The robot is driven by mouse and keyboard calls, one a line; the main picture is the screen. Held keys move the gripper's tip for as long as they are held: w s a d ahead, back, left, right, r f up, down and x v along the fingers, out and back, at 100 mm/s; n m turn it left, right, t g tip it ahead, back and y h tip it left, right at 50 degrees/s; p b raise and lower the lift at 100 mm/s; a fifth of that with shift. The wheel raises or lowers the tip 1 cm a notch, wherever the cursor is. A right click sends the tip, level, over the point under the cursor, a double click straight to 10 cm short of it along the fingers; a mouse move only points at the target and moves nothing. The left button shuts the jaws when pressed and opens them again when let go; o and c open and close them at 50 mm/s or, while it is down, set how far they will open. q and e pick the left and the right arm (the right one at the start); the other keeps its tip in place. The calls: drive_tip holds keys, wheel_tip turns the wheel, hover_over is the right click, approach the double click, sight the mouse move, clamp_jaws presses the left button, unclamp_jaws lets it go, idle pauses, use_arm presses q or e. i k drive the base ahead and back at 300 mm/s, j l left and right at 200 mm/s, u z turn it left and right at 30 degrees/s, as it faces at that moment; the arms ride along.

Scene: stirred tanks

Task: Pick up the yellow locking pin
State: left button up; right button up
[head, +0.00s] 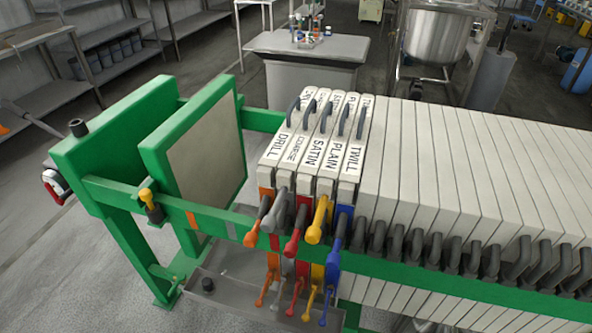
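The yellow locking pin (147,198) stands on the green side rail (190,207) at the left, near the end frame. It has a yellow head above a dark lower part. It looks upright or slightly tilted; how deep it sits cannot be told. Neither of my grippers shows in the head view.
A filter press with a green end frame (95,140) and a movable green plate (200,135) fills the middle. Labelled white plates (313,145) with coloured handles stand right of a gap. A grey drip tray (235,300) lies below. The floor at left is clear.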

sight(146, 195)
drive_tip(key=j+z, duration=0.2)
drive_tip(key=z, duration=0.25)
drive_tip(key=j+z, duration=0.2)
drive_tip(key=z, duration=0.3)
drive_tip(key=j+z, duration=0.25)
drive_tip(key=j, duration=0.2)
drive_tip(key=j+z, duration=0.25)
drive_tip(key=j, duration=0.2)
drive_tip(key=k+j, duration=0.1)
drive_tip(key=j, duration=0.25)
drive_tip(key=k+j, duration=0.1)
drive_tip(key=j, duration=0.25)
drive_tip(key=k+j+z, duration=0.1)
drive_tip(key=j, duration=0.3)
drive_tip(key=k+j, duration=0.1)
drive_tip(key=j, duration=0.25)
drive_tip(key=k+j+z, duration=0.1)
drive_tip(key=j, duration=0.25)
